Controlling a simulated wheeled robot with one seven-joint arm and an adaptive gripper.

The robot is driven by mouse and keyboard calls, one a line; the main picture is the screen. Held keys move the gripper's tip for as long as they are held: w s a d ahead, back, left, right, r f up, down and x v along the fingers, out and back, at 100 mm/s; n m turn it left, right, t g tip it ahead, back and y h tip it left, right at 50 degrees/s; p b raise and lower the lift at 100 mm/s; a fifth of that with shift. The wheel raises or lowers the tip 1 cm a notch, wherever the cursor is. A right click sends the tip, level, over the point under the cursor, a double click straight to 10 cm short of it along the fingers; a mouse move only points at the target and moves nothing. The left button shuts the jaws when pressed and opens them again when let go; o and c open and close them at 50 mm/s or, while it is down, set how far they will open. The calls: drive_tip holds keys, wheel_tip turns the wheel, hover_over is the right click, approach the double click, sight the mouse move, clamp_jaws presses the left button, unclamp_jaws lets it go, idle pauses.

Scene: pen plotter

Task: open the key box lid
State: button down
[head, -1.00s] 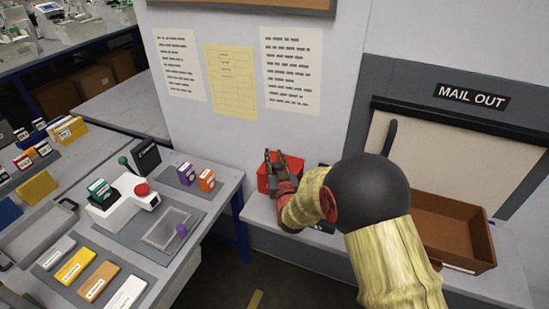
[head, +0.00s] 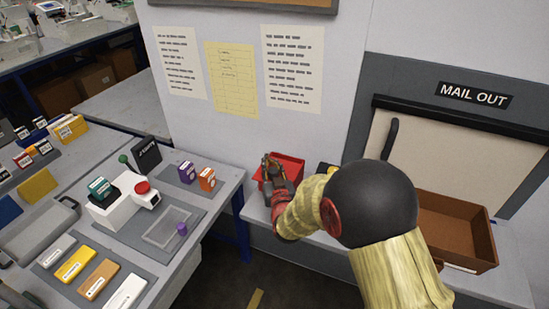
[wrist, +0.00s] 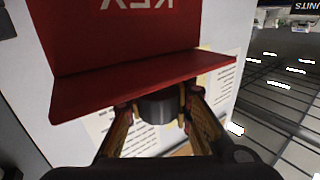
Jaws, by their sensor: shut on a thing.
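The red key box (head: 291,166) stands on the ledge below the posted sheets in the head view, partly hidden by my gripper (head: 270,168). In the wrist view a red panel (wrist: 125,30) with upside-down KEY lettering fills the upper part and meets a flat red plate (wrist: 150,80) at an edge. Just below that plate, a dark grey round knob (wrist: 158,107) sits between the fingers of my gripper (wrist: 160,112). The fingers are shut on the knob. How far the lid is raised I cannot tell.
A brown open tray (head: 455,230) stands on the ledge to the right, below the MAIL OUT hatch (head: 440,150). To the left is a workbench with a white device (head: 125,205), ink bottles and labelled blocks. Dark floor shows between bench and ledge.

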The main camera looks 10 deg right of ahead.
drive_tip(key=s+a, duration=0.4)
drive_tip(key=s, duration=0.3)
drive_tip(key=shift+a+b, duration=0.3)
drive_tip(key=shift+a, duration=0.1)
drive_tip(key=c, duration=1.5)
unclamp_jaws()
drive_tip(key=s, duration=1.2)
drive_tip(key=shift+a, duration=0.25)
drive_tip(key=shift+w, duration=0.1)
